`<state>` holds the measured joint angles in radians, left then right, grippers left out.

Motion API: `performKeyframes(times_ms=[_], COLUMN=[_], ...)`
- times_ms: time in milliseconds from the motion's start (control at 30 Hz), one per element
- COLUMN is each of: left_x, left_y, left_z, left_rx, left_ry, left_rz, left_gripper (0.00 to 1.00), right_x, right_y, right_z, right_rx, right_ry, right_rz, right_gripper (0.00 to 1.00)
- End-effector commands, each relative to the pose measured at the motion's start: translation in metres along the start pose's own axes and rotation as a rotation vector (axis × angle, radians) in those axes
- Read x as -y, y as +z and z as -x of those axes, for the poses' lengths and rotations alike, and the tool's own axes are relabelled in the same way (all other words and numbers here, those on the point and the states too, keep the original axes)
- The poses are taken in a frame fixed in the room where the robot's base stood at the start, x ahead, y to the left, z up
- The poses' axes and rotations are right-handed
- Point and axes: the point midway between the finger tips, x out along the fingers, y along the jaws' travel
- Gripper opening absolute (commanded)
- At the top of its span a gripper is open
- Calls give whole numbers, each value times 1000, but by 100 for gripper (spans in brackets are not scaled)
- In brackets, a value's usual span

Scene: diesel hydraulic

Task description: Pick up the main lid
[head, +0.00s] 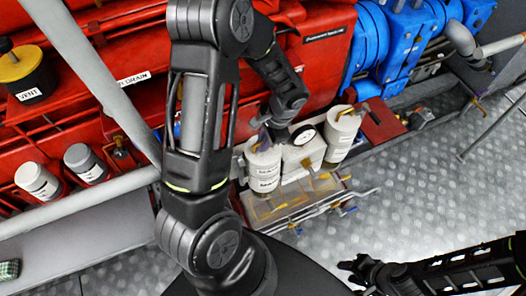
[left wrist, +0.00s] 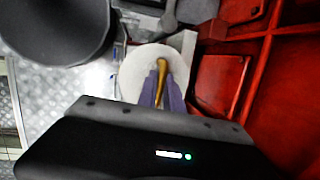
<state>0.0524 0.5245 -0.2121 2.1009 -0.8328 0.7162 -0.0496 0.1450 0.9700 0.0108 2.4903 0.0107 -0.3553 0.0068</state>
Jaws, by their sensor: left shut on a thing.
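A white cylindrical canister (head: 264,172) with black lettering, too small to read surely, stands at the left of a white block with a gauge. Its round white lid (left wrist: 132,72) shows from above in the left wrist view, with a curved brass handle (left wrist: 162,72). My left gripper (head: 266,142) is directly over this canister. Its purplish fingers (left wrist: 163,98) are shut on the brass handle in the left wrist view. The lid appears seated on the canister. My right gripper (head: 357,268) hangs low over the floor, away from the canisters; its finger opening is unclear.
A second white canister (head: 341,134) with a brass handle stands right of the gauge (head: 303,135). A clear tray (head: 290,201) with pipes lies in front. Red machinery is behind, blue machinery (head: 405,40) at the upper right. The metal floor (head: 430,190) is open at right.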

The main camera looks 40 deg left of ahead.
Motion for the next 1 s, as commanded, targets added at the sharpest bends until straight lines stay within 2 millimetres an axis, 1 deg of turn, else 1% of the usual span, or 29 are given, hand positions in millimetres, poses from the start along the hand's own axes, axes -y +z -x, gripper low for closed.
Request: performKeyframes(times_ms=[267, 467, 567, 700, 767, 833, 867, 1000], left_x=[0, 3, 5, 9, 10, 12, 13, 17], left_y=[1, 4, 8, 14, 16, 19, 19, 26], left_z=[3, 18, 31, 56, 64, 78, 81, 108], left_rx=[1, 0, 0, -1, -3, -4, -4, -5], left_ry=[1, 0, -1, -1, -2, -2, -4, -3], left_rz=[0, 0, -1, 0, 2, 1, 2, 2], left_gripper=[0, 0, 0, 0, 0, 0, 0, 0], right_x=[1, 4, 6, 10, 9, 10, 9, 8], right_y=[0, 1, 1, 2, 2, 2, 2, 2], right_z=[2, 13, 22, 40, 39, 42, 39, 38], right_rx=[0, 3, 6, 13, 14, 15, 15, 15], right_ry=[0, 3, 6, 11, 12, 14, 14, 14], right_rz=[0, -2, -4, -7, -7, -8, -8, -8], right_gripper=[36, 36, 36, 36, 36, 36, 36, 36])
